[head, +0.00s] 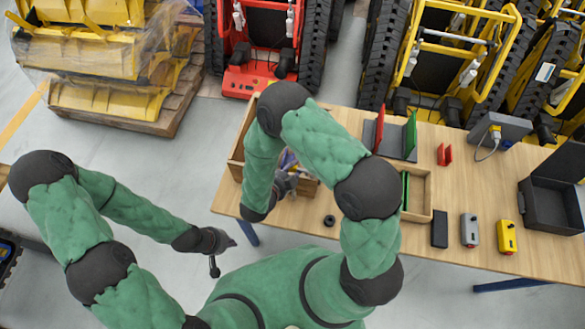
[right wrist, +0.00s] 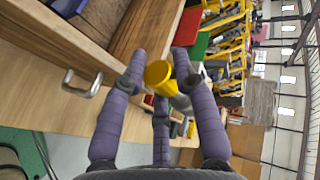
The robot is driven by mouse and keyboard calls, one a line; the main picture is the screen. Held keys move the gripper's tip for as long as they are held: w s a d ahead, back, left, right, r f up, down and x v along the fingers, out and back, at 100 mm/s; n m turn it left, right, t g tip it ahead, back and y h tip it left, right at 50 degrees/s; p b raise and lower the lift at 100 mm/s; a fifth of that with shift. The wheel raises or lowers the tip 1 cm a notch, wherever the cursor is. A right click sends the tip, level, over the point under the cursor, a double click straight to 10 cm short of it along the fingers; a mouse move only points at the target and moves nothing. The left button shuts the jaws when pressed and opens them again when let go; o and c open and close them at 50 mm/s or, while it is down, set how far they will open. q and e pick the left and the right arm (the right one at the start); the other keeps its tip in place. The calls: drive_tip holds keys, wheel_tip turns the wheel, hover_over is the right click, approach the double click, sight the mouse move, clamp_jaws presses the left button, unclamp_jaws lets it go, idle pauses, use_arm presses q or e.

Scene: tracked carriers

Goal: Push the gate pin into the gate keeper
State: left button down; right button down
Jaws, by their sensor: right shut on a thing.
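My right gripper (head: 287,180) is over the left part of the table, beside a wooden box, partly hidden by my right arm. In the right wrist view its purple fingers (right wrist: 162,88) are closed around a yellow piece with a round head (right wrist: 158,74), which looks like the gate pin. The pin's far end is hidden. A wooden panel edge (right wrist: 140,28) lies just beyond the fingers. I cannot make out the gate keeper for certain. My left gripper (head: 222,243) hangs off the table's left side over the floor; its fingers are too small to read.
A metal handle (right wrist: 83,84) sits on a wooden front left of the right gripper. On the table (head: 460,200) are a wooden tray (head: 419,194), red and green panels (head: 409,135), a black box (head: 550,205) and small devices. Yellow and red tracked carriers stand behind.

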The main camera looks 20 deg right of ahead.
drive_tip(key=shift+s+d, duration=0.4)
drive_tip(key=shift+d, duration=0.25)
